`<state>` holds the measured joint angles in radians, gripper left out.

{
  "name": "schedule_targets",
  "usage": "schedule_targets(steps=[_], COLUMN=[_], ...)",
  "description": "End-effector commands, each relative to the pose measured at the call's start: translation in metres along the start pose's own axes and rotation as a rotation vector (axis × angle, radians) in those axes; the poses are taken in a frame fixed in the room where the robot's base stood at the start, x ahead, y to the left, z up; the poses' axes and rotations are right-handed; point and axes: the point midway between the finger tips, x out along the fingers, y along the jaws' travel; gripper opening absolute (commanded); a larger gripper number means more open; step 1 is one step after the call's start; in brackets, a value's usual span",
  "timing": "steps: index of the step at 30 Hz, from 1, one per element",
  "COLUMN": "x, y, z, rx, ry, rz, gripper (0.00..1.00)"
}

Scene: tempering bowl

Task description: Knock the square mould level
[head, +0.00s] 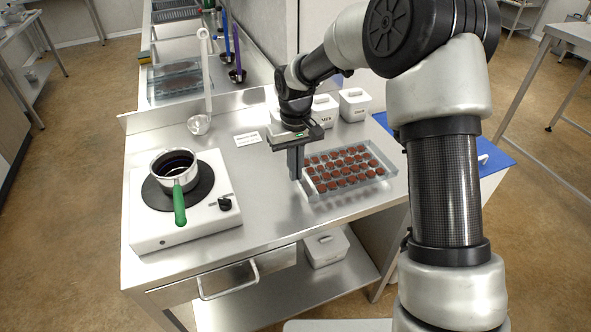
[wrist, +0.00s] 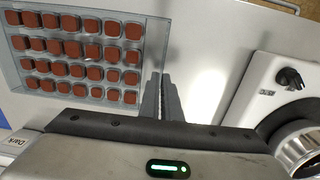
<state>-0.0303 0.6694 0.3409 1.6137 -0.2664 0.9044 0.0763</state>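The square mould (head: 352,189) is a clear tray with rows of brown-filled cavities, lying on the steel worktop to the right of my gripper. In the wrist view the mould (wrist: 84,98) is at upper left. My gripper (head: 296,178) points down at the mould's left edge in the head view. In the wrist view its two fingers (wrist: 163,82) are close together, with a thin bright strip between them, beside the mould's right-hand rim. I cannot tell whether that strip is the mould's rim or bare worktop, nor whether the mould is tilted.
A white hob (head: 200,220) carries a pot (head: 173,166) with a green handle at left. White lidded boxes (head: 354,105) stand behind the mould. A small label card (head: 247,139) and a glass bowl (head: 199,124) are at the back. The worktop between hob and mould is clear.

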Motion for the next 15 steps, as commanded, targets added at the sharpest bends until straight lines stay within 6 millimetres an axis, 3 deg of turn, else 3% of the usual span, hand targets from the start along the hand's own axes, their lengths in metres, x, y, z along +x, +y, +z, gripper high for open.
schedule_targets(steps=[2,7,15], x=[-0.0007,-0.0004,-0.0003], y=[0.0004,0.0004,0.0003], z=[-0.0006,-0.0004,-0.0001], rx=[0.0,0.0,0.0], ry=[0.002,0.001,0.0], rz=[0.001,0.001,0.001], gripper=[0.0,0.26,0.26])
